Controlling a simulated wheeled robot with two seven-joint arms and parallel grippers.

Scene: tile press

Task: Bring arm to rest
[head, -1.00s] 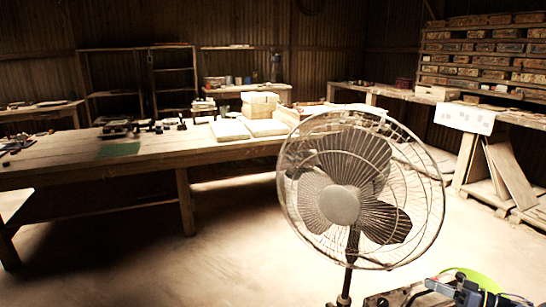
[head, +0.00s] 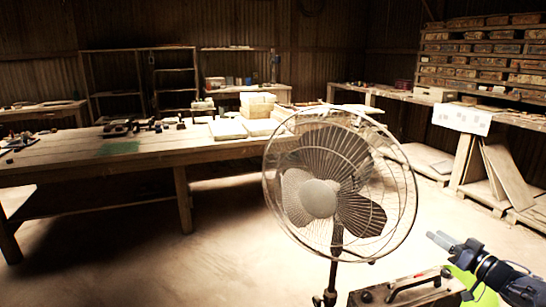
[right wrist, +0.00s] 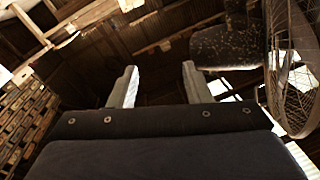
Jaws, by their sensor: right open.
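My right gripper (head: 441,240) is at the lower right of the head view, on a dark arm that comes in from the right edge. Its fingers point left, toward the fan. In the right wrist view its two pale fingers (right wrist: 155,88) stand apart with nothing between them, so it is open and empty. A dark metal case (head: 405,290) with a handle lies below and left of it. My left gripper does not show in the head view.
A large standing fan (head: 320,198) stands in front, left of my right gripper; it also shows in the right wrist view (right wrist: 295,65). A long wooden workbench (head: 150,155) runs along the left. Racks (head: 485,60) and a side bench (head: 400,97) are at the right. Open floor lies between.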

